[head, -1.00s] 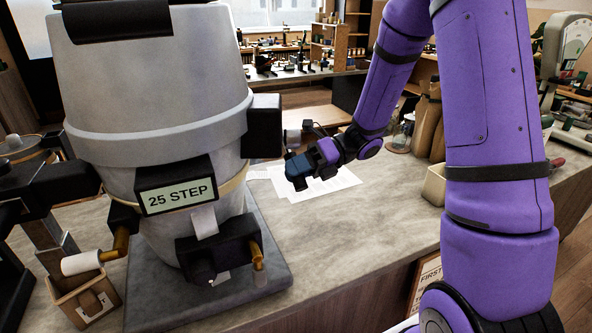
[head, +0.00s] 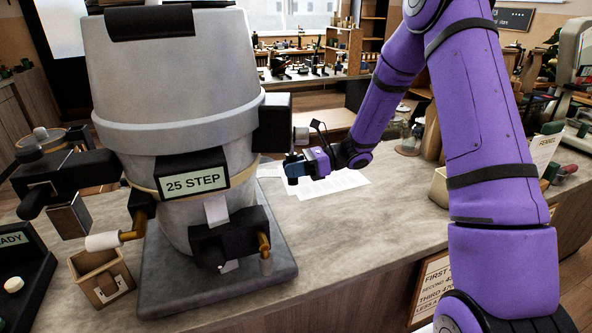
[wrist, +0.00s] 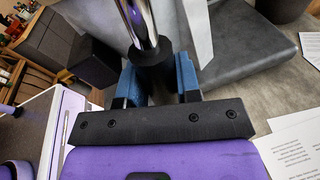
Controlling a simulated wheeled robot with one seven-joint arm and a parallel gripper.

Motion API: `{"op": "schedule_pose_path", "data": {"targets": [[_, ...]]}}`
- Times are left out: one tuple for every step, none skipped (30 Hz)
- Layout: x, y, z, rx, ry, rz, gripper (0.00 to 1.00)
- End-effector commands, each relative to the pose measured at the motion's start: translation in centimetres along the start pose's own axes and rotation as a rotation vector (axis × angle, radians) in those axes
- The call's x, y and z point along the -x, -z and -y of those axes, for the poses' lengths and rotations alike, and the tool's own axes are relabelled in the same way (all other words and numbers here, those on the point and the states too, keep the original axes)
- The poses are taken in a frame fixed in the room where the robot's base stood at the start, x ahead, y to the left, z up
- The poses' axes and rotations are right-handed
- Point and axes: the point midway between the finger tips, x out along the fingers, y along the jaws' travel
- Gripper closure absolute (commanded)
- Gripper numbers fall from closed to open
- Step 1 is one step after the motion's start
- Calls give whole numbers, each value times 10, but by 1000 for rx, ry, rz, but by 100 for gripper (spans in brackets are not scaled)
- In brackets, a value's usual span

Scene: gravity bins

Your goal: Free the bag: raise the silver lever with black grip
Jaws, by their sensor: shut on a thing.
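A silver lever shaft (wrist: 136,22) with a black grip (wrist: 150,52) shows in the wrist view. My gripper (wrist: 158,84) has one blue finger on each side of the grip and is shut on it. In the head view my gripper (head: 288,170) is just right of the big grey bin (head: 175,70), below the black block (head: 275,122) on its side. The lever is not clear there, largely hidden by my gripper. A tan open-topped container, perhaps the bag (head: 103,284), stands at lower left; I cannot tell what holds it.
Papers (head: 325,184) lie on the counter (head: 370,228).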

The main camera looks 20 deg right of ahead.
Motion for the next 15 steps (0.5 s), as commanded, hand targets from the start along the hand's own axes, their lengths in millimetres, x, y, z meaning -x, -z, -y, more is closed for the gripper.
{"op": "schedule_pose_path", "data": {"targets": [[0,0,5,29,5,7,100],[-1,0,7,48,7,10,100],[-1,-1,10,71,9,15,100],[-2,-1,11,86,11,18,100],[-2,-1,13,100,13,21,100],[-2,-2,15,117,15,24,100],[-3,-2,16,128,17,26,100],[-3,-2,18,139,18,28,100],[-3,-2,19,151,20,31,100],[-3,-2,20,160,21,32,100],[-4,-3,21,168,21,34,100],[-4,-3,22,176,22,36,100],[-4,-3,23,181,23,37,100],[-4,-3,23,185,23,38,100],[-4,-4,24,190,24,38,100]]}}
